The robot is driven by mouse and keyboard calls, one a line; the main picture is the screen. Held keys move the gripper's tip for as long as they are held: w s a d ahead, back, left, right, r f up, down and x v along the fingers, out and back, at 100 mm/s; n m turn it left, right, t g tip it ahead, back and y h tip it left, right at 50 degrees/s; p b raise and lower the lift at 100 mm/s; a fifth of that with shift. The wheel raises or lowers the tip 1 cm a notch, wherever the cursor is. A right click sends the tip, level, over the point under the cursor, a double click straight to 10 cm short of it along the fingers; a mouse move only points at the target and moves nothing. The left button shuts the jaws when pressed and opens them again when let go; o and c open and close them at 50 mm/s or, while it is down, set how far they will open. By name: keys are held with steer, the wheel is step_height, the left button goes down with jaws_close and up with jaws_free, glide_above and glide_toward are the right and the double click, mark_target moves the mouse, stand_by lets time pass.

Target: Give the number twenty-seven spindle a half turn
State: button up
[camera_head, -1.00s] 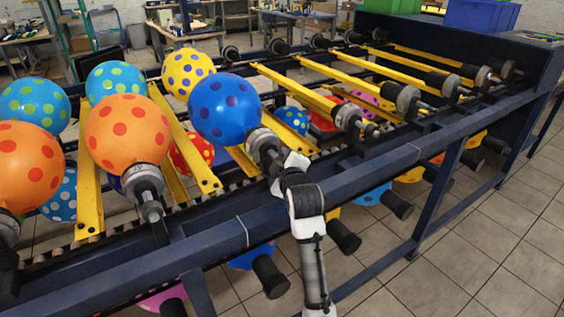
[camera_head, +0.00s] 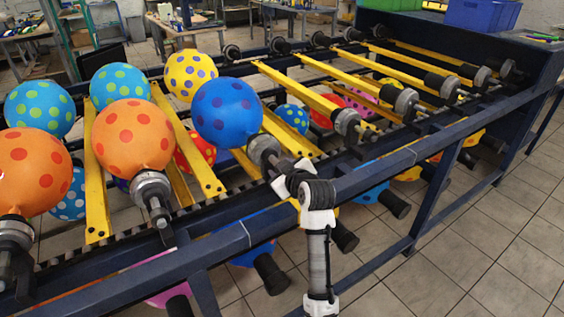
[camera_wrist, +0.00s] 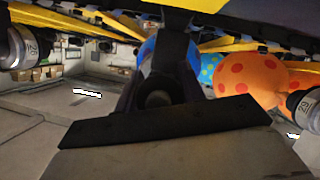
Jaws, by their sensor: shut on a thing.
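A blue balloon with dark dots (camera_head: 227,112) sits on a grey and black spindle (camera_head: 263,151) at the near edge of the rack. My gripper (camera_head: 279,172) is at this spindle's near end and shut on it; the wrist hides part of the grip. In the wrist view the dark jaw (camera_wrist: 170,123) fills the middle, and the held spindle's end (camera_wrist: 157,92) shows behind it with blue beyond. The held spindle's number is not visible. A spindle at the left (camera_wrist: 20,48) bears a label that looks like 26, and one at the right (camera_wrist: 305,105) a label like 28 or 29.
An orange balloon (camera_head: 132,137) on its own spindle is left of the held one. An empty spindle (camera_head: 347,122) is to the right. Yellow bars (camera_head: 188,140) lie between spindles. The dark blue rail (camera_head: 375,180) runs along the front, close under my wrist.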

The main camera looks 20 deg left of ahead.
steer(key=m+g+y+p, duration=0.1)
steer(key=m+g+p, duration=0.1)
steer(key=m, duration=0.1)
steer(key=shift+s+a+m+p, duration=0.15)
steer(key=shift+m+p, duration=0.25)
steer(key=m+g+y+p, duration=0.1)
steer(key=m+g+y, duration=0.1)
steer(key=m, duration=0.1)
steer(key=shift+s+a+m, duration=0.1)
steer(key=shift+s+m, duration=0.05)
steer(key=shift+m, duration=0.25)
stand_by(0.3)
steer(key=o, duration=1)
steer(key=b+v, duration=0.1)
steer(key=v, duration=0.3)
steer(key=b+v, duration=0.1)
steer(key=v, duration=0.4)
steer(key=b+v, duration=0.1)
steer(key=v, duration=0.4)
steer(key=shift+f, duration=0.25)
